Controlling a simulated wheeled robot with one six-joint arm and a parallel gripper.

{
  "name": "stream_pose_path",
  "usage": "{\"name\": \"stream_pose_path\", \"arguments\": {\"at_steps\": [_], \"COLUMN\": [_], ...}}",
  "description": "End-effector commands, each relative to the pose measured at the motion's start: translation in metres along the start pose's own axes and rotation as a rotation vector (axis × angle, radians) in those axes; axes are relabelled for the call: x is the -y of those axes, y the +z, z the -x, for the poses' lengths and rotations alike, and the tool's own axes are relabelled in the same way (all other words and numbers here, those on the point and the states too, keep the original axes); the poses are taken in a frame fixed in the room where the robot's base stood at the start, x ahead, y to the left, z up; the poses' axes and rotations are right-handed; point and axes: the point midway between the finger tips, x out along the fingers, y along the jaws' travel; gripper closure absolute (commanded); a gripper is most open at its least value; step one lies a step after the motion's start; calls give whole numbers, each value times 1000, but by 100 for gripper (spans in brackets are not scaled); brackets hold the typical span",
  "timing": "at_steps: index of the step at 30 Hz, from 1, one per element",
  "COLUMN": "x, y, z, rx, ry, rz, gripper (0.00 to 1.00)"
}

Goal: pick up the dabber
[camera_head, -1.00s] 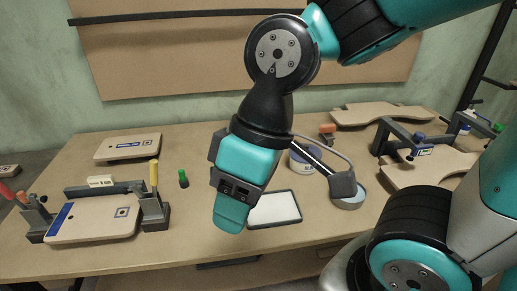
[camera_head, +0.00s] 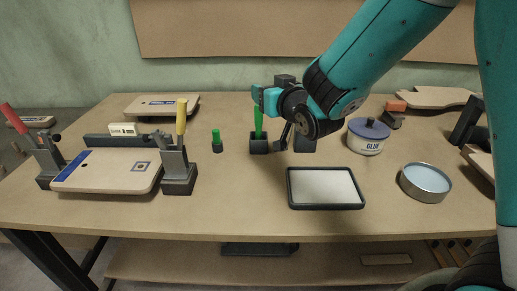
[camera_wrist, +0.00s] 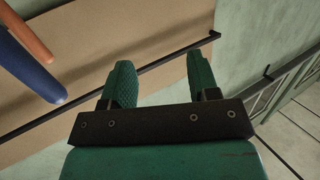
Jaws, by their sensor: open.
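No part is clearly marked as the dabber. A small upright piece with a green top and black base (camera_head: 217,142) stands on the table left of my gripper and may be it. A green upright handle (camera_head: 258,122) rises from a black holder (camera_head: 259,146), just below my gripper (camera_head: 264,99). My gripper is partly hidden by its own wrist in the head view. In the wrist view my gripper (camera_wrist: 162,68) is open, with nothing between its green fingers. A blue rod (camera_wrist: 30,65) and an orange rod (camera_wrist: 25,30) show at upper left there.
A framed white pad (camera_head: 325,188), a blue-lidded glue tub (camera_head: 368,137) and a round tin (camera_head: 425,181) stand to the right. A clamped board (camera_head: 105,172) lies left. The front middle of the table (camera_head: 240,205) is bare.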

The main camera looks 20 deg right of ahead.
Motion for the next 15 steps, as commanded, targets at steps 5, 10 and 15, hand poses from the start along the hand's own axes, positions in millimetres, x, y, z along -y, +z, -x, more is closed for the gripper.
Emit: {"name": "stream_pose_path", "arguments": {"at_steps": [5,10,15], "x": [-4,-3,-4], "y": [13,46,80], "z": [-9,-12,-16], "rx": [-93,-99,-100], "ry": [0,-3,-3], "rz": [30,32,31], "gripper": [45,45,45]}}
